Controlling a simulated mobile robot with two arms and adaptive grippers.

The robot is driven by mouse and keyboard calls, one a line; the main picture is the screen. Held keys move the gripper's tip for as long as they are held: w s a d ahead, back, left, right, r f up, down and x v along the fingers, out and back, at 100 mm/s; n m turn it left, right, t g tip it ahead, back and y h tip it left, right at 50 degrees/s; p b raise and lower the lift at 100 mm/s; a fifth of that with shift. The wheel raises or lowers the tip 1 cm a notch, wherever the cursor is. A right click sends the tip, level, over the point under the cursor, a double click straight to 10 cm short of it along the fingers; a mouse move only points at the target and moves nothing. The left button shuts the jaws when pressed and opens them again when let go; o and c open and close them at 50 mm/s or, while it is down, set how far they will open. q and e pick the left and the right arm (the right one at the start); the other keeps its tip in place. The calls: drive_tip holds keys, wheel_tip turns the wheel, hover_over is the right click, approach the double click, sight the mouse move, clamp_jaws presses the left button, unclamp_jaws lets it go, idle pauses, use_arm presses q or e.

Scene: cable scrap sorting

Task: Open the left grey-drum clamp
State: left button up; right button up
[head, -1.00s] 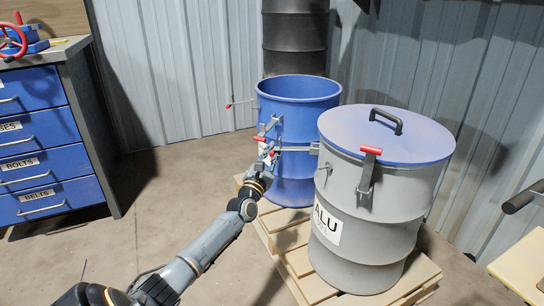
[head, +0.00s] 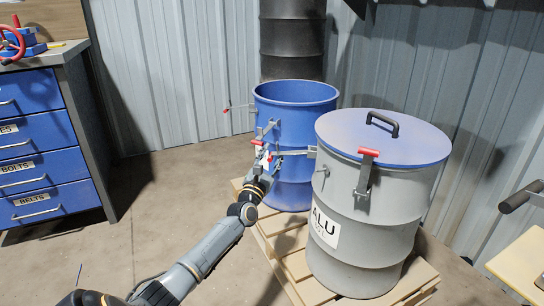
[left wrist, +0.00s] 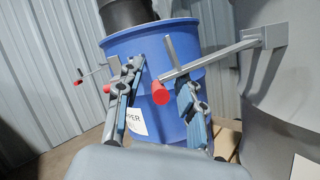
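The left clamp (head: 292,152) of the grey drum (head: 350,250) points out sideways from the drum wall towards the blue drum. In the left wrist view its grey lever (left wrist: 215,56) runs from a plate on the drum to a red tip (left wrist: 160,92). My left gripper (head: 264,156) is at that lever's outer end. In the left wrist view its two fingers (left wrist: 158,100) are spread apart, with the red tip showing between them; I cannot tell whether they touch it. The drum's other clamp (head: 366,175) hangs on its front, red handle at the top. My right gripper is not in view.
The blue drum (head: 290,100) stands open close behind my left gripper, with its own red-tipped clamps. A blue lid (head: 400,140) with a black handle covers the grey drum. Both drums stand on a wooden pallet (head: 290,268). A drawer cabinet (head: 35,170) is at left; floor between is clear.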

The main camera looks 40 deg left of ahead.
use_arm(q)
drive_tip(key=v, duration=1.2)
drive_tip(key=shift+r, duration=0.15)
